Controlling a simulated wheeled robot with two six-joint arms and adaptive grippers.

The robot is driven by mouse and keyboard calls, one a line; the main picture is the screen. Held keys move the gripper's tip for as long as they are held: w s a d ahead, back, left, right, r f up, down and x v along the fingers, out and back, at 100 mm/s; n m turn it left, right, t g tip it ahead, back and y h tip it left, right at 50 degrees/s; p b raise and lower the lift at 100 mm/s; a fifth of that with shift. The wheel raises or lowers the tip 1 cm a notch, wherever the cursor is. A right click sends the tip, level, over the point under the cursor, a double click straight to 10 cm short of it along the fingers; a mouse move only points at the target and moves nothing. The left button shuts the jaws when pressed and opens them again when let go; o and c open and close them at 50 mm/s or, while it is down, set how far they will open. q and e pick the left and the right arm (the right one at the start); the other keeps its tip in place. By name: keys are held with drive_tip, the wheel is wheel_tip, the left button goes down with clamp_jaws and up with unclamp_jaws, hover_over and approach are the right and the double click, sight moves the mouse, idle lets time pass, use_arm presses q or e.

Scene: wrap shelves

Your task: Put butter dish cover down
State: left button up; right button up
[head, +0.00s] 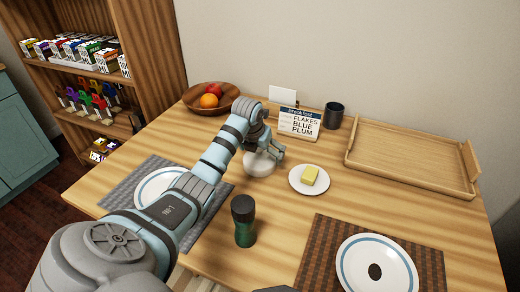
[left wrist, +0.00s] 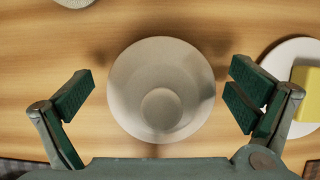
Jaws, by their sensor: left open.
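The butter dish cover (head: 260,163), a pale round dome, stands on the wooden table, left of the small plate with the butter. In the left wrist view the cover (left wrist: 150,65) lies between the spread fingers, with a gap on each side. My left gripper (head: 263,147) is open above the cover and partly hides it in the head view. The yellow butter (head: 310,174) sits uncovered on a small white plate (head: 297,186). Butter (left wrist: 307,82) and plate (left wrist: 282,58) also show at the right edge of the wrist view.
A dark pepper mill (head: 244,222) stands in front of the cover. A breakfast sign (head: 299,123), a dark cup (head: 333,115) and a fruit bowl (head: 190,101) stand behind. A wooden tray (head: 400,178) is at the back right. Plates on placemats lie at the front left and right.

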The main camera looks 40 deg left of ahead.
sight(255, 160)
use_arm(q)
drive_tip(key=shift+s+r, duration=0.1)
drive_tip(key=shift+r, duration=0.4)
drive_tip(key=p+v, duration=0.3)
drive_tip(key=v, duration=0.8)
drive_tip(key=shift+p, duration=0.4)
drive_tip(key=shift+r, duration=0.15)
